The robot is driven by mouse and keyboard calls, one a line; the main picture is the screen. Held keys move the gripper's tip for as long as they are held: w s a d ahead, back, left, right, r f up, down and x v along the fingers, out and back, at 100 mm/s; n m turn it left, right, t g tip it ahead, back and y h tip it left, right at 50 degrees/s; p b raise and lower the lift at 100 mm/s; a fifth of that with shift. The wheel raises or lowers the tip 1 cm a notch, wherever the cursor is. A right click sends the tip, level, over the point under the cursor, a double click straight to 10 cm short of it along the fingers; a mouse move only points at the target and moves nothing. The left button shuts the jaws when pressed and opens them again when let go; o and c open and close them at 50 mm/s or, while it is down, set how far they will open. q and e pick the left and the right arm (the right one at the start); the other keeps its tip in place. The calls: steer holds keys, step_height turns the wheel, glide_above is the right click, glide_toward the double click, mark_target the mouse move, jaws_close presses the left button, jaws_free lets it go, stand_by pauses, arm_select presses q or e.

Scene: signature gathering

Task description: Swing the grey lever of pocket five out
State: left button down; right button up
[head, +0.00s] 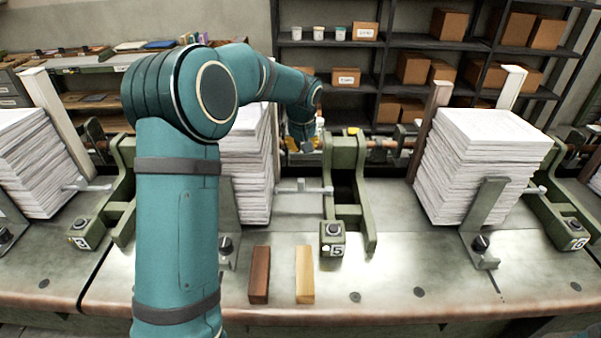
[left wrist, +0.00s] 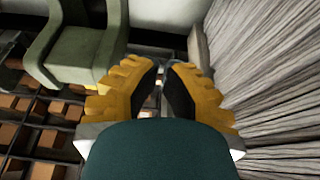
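The grey lever (head: 303,188) of pocket five lies crosswise at the left side of the green bracket (head: 343,170). The block labelled 5 (head: 333,240) sits at the bracket's front. My left gripper (head: 304,146) is above and behind the lever, partly hidden by my own wrist, and looks apart from it. In the left wrist view my left gripper (left wrist: 163,75) has its yellow fingers drawn close together, with a narrow gap and nothing visible between them. The lever cannot be made out there. My right gripper is in neither view.
A paper stack (head: 251,178) stands left of the lever, partly behind my left arm. Another stack (head: 485,165) stands right of the bracket. A brown block (head: 259,275) and a light wooden block (head: 305,275) lie at the front. The bench right of block 5 is mostly clear.

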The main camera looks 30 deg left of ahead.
mark_target(303, 187)
arm_select(q)
steer(key=x, duration=1)
steer(key=shift+a, duration=0.1)
steer(key=s+d, duration=0.2)
steer(key=s, duration=0.1)
steer(key=shift+s, duration=0.1)
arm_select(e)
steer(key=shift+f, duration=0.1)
arm_select(q)
steer(key=shift+d, duration=0.1)
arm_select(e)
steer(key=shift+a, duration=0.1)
